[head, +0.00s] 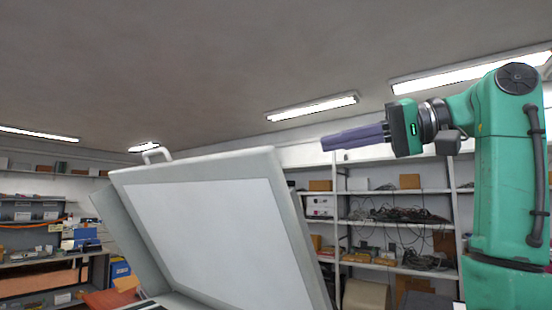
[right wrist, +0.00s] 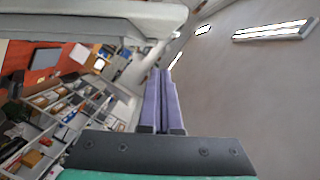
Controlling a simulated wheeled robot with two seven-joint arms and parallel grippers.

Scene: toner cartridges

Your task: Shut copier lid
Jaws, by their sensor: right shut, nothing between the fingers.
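The copier lid (head: 215,225) stands raised and tilted in the head view, its pale inner panel facing me. A handle (head: 156,154) sits on its top edge at the left. My right gripper (head: 324,143) is up to the right of the lid, near the height of its top edge, with its purple fingers pointing left. The fingers are shut and empty. In the right wrist view the shut fingers (right wrist: 164,74) point toward a pale edge at the upper left, which looks like part of the lid. I cannot tell the exact gap. My left gripper is not in view.
Metal shelves (head: 390,222) with boxes and cables stand behind at the right. More shelves (head: 40,222) with boxes stand at the far left. Ceiling lights (head: 312,107) hang above. The space above the lid is clear.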

